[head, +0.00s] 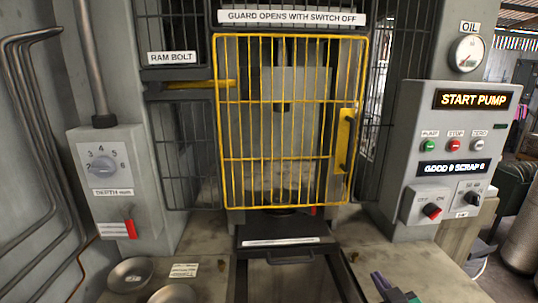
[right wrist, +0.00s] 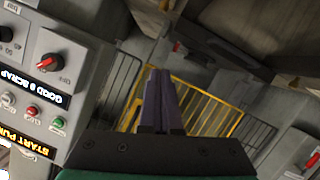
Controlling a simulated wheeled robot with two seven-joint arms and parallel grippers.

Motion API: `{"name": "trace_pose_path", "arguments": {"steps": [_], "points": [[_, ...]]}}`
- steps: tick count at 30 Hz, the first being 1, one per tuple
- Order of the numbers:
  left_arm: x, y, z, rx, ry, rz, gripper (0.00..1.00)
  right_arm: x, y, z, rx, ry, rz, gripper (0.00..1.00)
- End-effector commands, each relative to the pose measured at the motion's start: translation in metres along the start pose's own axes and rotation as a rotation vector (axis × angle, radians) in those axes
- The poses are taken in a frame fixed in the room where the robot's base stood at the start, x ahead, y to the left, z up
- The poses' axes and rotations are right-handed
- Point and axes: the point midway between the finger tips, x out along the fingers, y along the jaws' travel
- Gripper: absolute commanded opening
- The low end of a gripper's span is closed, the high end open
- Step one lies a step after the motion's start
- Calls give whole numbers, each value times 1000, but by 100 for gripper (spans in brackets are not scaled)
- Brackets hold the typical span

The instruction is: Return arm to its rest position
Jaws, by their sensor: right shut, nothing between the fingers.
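My right gripper (head: 380,280) shows at the bottom of the head view, right of centre. Its purple fingers are together with nothing between them. It is low over the bench front, below and left of the control panel and apart from it. In the right wrist view the shut fingers (right wrist: 160,75) point up the picture toward the yellow guard (right wrist: 215,110). My left gripper is in neither view.
The yellow mesh guard (head: 290,120) stands closed in front of the press. The control panel (head: 460,150) is on the right, its display reading START PUMP. A depth dial box (head: 110,180) is on the left. Round bowls (head: 130,274) sit at the lower left. A drawer (head: 280,242) is below the guard.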

Motion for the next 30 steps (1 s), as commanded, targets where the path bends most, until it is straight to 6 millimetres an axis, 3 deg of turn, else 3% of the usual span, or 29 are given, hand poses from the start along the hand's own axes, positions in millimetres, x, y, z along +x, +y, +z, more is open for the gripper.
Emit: {"name": "trace_pose_path", "arguments": {"steps": [1, 3, 6, 9, 15, 16, 23, 26, 30], "points": [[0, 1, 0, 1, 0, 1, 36, -11, -7, 32, 53, -132, 5, 0], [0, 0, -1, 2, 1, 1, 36, -28, -17, 71, 90, -302, -10, 0], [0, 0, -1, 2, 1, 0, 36, -56, -36, 113, 122, -497, -63, 0], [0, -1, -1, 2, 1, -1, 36, -85, -56, 143, 143, -655, -137, 0], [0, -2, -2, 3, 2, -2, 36, -147, -96, 180, 172, -901, -323, 0], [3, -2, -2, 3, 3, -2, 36, -149, -102, 189, 170, -923, -341, 0], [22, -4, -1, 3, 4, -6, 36, -107, -139, 278, 156, -954, -342, 0], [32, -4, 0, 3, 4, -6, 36, -95, -158, 325, 152, -972, -348, 0], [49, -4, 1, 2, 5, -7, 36, -86, -189, 409, 143, -1003, -358, 0]]}}
